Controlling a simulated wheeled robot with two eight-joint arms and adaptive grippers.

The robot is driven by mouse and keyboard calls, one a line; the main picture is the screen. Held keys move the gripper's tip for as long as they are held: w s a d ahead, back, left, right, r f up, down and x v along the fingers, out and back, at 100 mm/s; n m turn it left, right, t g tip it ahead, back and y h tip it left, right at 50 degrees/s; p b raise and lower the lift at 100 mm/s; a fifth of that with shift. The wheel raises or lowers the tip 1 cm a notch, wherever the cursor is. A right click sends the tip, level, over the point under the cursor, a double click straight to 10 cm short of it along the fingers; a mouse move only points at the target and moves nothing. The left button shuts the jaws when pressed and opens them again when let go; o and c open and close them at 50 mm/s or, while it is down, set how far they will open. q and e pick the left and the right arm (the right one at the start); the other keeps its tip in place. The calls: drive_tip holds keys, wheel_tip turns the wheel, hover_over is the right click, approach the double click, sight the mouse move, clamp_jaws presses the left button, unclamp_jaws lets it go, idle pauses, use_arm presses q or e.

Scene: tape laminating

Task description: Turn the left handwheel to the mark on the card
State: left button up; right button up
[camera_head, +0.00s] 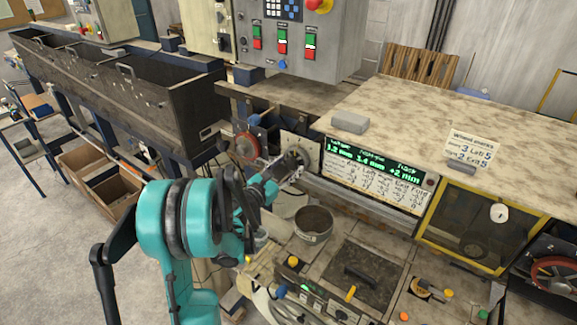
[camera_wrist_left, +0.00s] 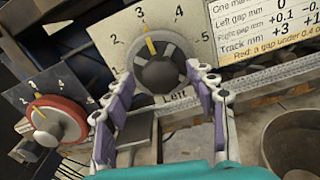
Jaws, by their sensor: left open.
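The left handwheel (camera_wrist_left: 163,76) is a dark round knob on a pale dial plate numbered 2 to 5, with "Left" below it. Its yellow pointer stands close to 3. My left gripper (camera_wrist_left: 161,80) is open, its purple-padded fingers on either side of the knob; I cannot tell whether they touch it. In the head view, my left gripper (camera_head: 290,168) is at the same dial plate (camera_head: 297,146) and hides most of the wheel. The card (camera_head: 472,148) headed "Wheel marks" stands at the right and appears to read Left 5. My right gripper is not in view.
A red handwheel (camera_wrist_left: 57,121) with its own dial is left of the left handwheel. Right of it is a green-lit display (camera_head: 375,165) above a printed table. A metal pot (camera_head: 313,224) stands below on the bench. A grey block (camera_head: 349,122) lies on the top above.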

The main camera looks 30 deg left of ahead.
use_arm(q)
drive_tip(key=shift+w, duration=0.25)
drive_tip(key=shift+c, duration=0.2)
drive_tip(key=c, duration=1.1)
